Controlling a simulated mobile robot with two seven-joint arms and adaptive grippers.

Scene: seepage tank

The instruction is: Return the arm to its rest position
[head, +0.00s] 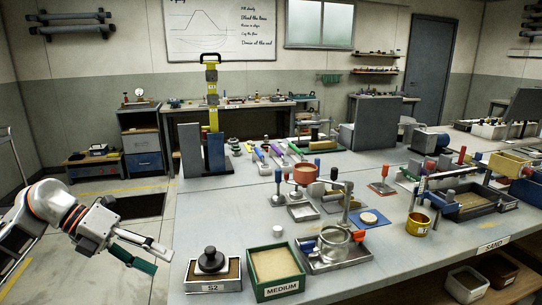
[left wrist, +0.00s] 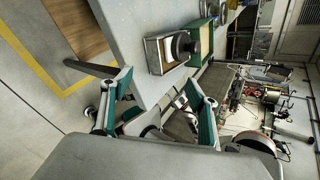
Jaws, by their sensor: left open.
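My left arm comes in from the left in the head view. Its left gripper (head: 162,258) is open and empty, with two grey and green fingers apart. It hangs over the floor just off the left edge of the workbench (head: 225,215), left of the S2 tray. In the left wrist view the open fingers (left wrist: 160,82) also show with nothing between them; the bench edge and the S2 tray (left wrist: 154,58) lie beyond them. My right arm and gripper are not in view.
The S2 tray (head: 213,284) with a black knobbed weight (head: 210,261) stands at the bench's front left corner. Right of it are the green MEDIUM box (head: 274,270) and a metal tray (head: 337,262) with a steel pot. The floor (head: 115,275) around the gripper looks clear.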

